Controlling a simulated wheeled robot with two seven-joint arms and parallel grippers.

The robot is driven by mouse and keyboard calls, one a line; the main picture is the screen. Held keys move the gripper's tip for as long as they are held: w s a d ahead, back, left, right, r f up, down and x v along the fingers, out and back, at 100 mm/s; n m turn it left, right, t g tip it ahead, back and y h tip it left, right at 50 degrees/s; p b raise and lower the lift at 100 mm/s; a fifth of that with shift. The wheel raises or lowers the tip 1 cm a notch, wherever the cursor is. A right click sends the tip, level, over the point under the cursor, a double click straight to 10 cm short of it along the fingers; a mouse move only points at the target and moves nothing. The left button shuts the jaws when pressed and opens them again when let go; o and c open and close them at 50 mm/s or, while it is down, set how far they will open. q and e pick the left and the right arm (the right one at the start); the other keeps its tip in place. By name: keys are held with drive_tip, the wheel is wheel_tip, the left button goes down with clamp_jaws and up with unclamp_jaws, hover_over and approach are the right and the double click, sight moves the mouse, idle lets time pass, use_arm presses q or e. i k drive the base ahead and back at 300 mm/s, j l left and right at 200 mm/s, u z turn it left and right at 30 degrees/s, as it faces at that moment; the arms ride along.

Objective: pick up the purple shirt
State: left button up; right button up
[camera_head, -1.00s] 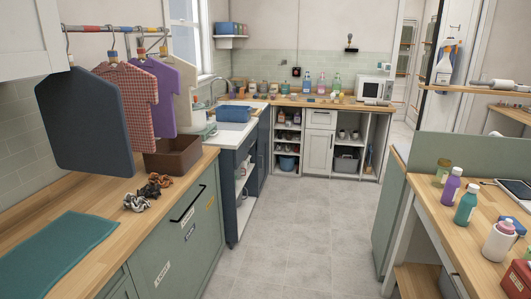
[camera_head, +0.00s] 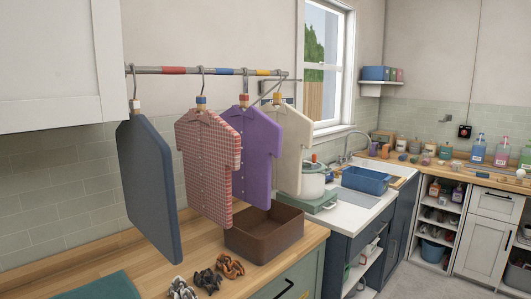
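The purple shirt (camera_head: 258,155) hangs on a hanger from the rail (camera_head: 170,71) above the wooden counter. It is third along, between the red checked shirt (camera_head: 208,160) and the cream shirt (camera_head: 294,140). The checked shirt covers part of its left side. A dark blue flat garment (camera_head: 150,185) hangs at the near end of the rail. Neither of my grippers shows in the view.
A brown open box (camera_head: 264,243) stands on the counter below the shirts. Several scrunchies (camera_head: 206,281) and a teal towel (camera_head: 103,288) lie nearer. A white cupboard (camera_head: 60,65) hangs at the upper left. A pot (camera_head: 314,180) and blue basin (camera_head: 366,180) stand beyond.

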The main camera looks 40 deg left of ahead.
sight(261, 137)
drive_tip(key=i+u, duration=0.4)
drive_tip(key=i+l+u, duration=0.25)
drive_tip(key=i+u, duration=0.15)
drive_tip(key=i, duration=0.2)
drive_tip(key=i+l+u, duration=0.35)
drive_tip(key=i, duration=0.15)
